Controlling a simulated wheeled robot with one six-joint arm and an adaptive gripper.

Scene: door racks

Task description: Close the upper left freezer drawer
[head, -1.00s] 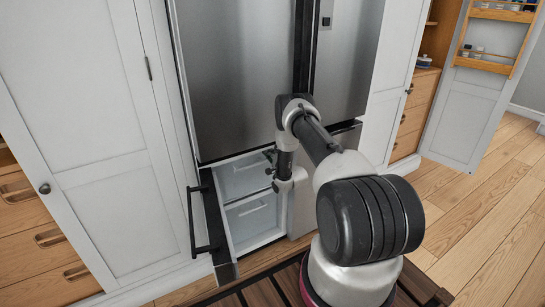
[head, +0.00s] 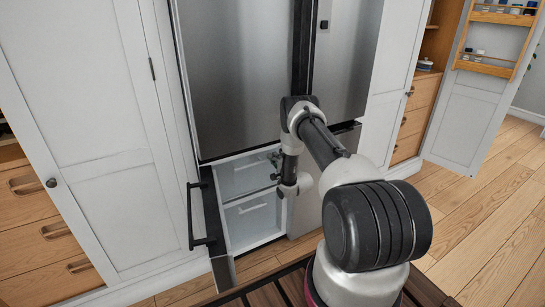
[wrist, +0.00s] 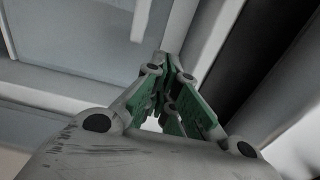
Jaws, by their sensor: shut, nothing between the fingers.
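The upper left freezer drawer (head: 247,174) is a pale, translucent-fronted drawer in the lower left compartment of a steel fridge-freezer. The lower drawer (head: 252,218) sits beneath it. The upper front looks roughly in line with the lower one; I cannot tell whether it is fully in. My gripper (head: 275,160) is at the right part of the upper drawer's front, fingers together and empty. In the wrist view my gripper (wrist: 166,68) shows green-sided fingers closed close to a pale surface; contact is unclear. My wrist hides the compartment's right edge.
The freezer door (head: 215,220) stands open to the left, with a dark bar handle (head: 190,216). Closed steel doors (head: 245,75) are above. A white cupboard (head: 95,130) is at left. An open cupboard door (head: 470,105) stands at right beside free wooden floor (head: 490,210).

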